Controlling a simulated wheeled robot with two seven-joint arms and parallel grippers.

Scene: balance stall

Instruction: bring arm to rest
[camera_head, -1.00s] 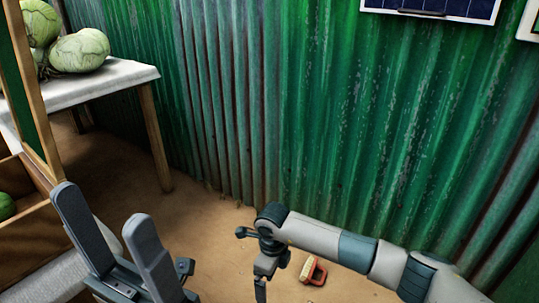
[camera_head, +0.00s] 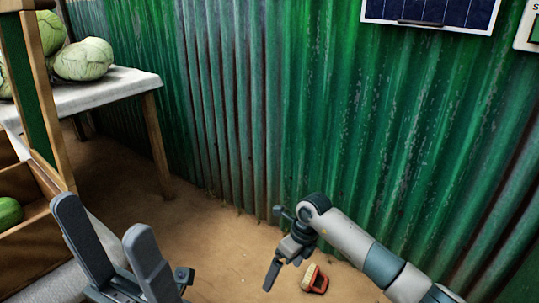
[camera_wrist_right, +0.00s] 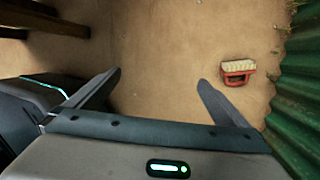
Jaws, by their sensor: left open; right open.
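My left gripper (camera_head: 103,217) is at the lower left of the head view. Its two grey fingers point up and stand apart, with nothing between them. My right gripper (camera_head: 274,244) hangs at the lower middle of the head view, in front of the green wall, with my right arm coming in from the lower right. In the right wrist view my right gripper (camera_wrist_right: 160,76) has its fingers spread wide, with only bare ground seen between them.
A red brush with pale bristles (camera_head: 314,280) lies on the ground near the corrugated wall (camera_head: 330,110); it also shows in the right wrist view (camera_wrist_right: 237,72). A white-topped table (camera_head: 115,90) with cabbages (camera_head: 85,59) stands at left, near a wooden crate (camera_head: 35,235).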

